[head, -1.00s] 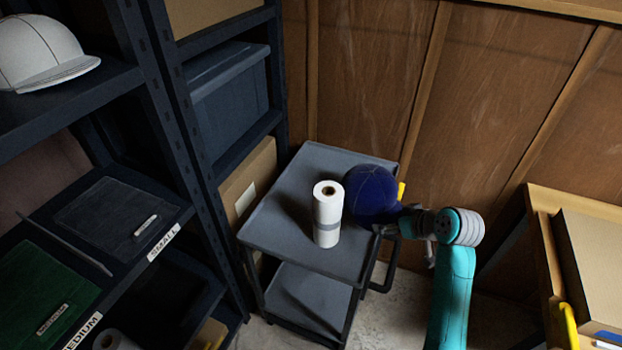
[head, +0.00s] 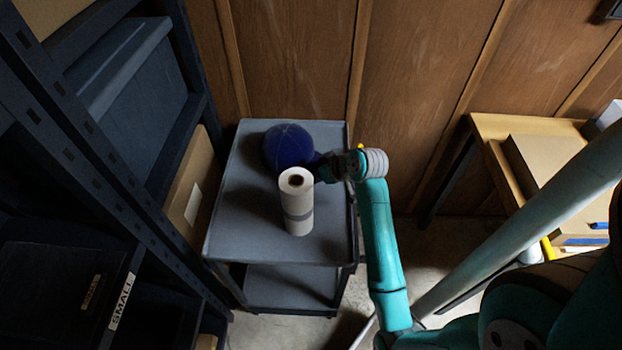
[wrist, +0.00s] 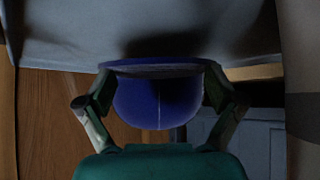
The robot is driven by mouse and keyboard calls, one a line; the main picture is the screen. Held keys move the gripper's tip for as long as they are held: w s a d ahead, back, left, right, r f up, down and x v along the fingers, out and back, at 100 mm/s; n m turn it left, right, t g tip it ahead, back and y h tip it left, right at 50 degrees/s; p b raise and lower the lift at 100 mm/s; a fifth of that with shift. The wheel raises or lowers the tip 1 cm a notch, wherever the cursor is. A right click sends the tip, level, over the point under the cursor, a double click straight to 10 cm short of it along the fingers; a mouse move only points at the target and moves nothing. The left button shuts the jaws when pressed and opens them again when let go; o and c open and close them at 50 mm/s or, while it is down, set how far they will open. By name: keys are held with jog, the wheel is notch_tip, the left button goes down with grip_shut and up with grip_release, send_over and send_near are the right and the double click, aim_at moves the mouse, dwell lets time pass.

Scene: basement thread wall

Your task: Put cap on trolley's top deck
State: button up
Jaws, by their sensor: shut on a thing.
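A dark blue cap (head: 287,145) is at the far part of the grey trolley's top deck (head: 250,235) in the head view. My gripper (head: 322,168) reaches in from the right and is shut on the cap. In the wrist view the cap (wrist: 158,98) sits between the two fingers of my gripper (wrist: 160,85), with its edge towards the deck. The deck surface (wrist: 75,35) lies close beyond it. I cannot tell whether the cap touches the deck.
A white roll (head: 297,205) stands upright on the deck, just in front of the cap. Dark shelving (head: 105,165) stands to the left and a wooden wall (head: 420,90) behind. A wooden table (head: 490,128) with a cardboard box (head: 550,170) is at right. The deck's front left is clear.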

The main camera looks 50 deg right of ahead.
aim_at(315, 187)
jog(key=shift+f, duration=2.05)
jog(key=o, duration=0.8)
jog(key=shift+s+r, duration=0.1)
jog(key=v, duration=1.2)
